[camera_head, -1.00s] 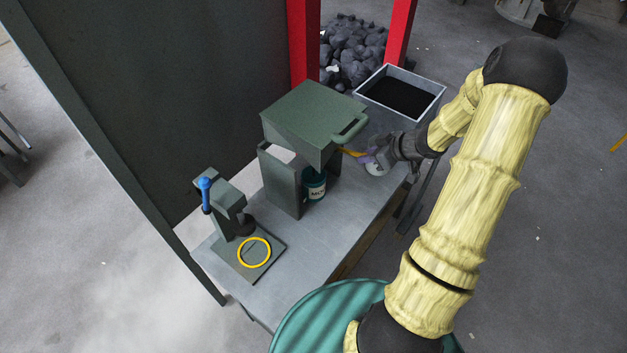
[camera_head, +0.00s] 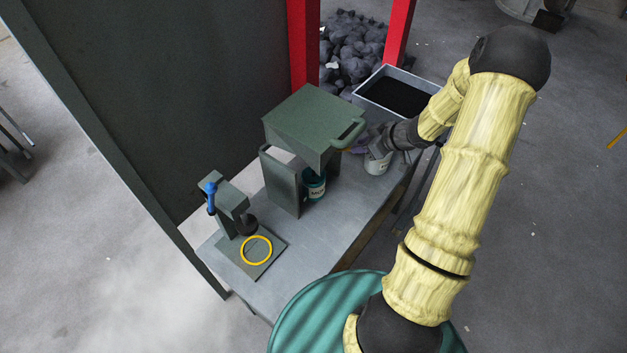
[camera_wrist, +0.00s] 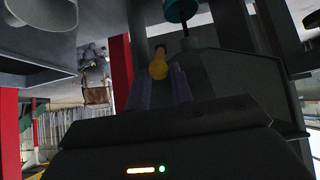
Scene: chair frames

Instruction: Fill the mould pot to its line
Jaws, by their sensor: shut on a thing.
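The teal mould pot (camera_head: 314,187), its label partly hidden, stands under the green hopper (camera_head: 312,125). The pot also shows at the top of the upside-down wrist view (camera_wrist: 181,9), where a thin dark streak (camera_wrist: 185,31) joins it to the hopper side. The pot's inside, line and fill level are hidden. My gripper (camera_head: 361,145), with purple fingers, is at the hopper's right side. In the wrist view my gripper (camera_wrist: 160,88) is shut on a yellow handle (camera_wrist: 158,65) that lies between the fingers.
A pale cup (camera_head: 377,165) stands on the bench (camera_head: 345,228) just below my gripper. A metal bin (camera_head: 366,101) of black grains is behind. A press with a blue lever (camera_head: 210,190) and a yellow ring (camera_head: 257,250) stand front left. Red posts (camera_head: 303,40) rise behind.

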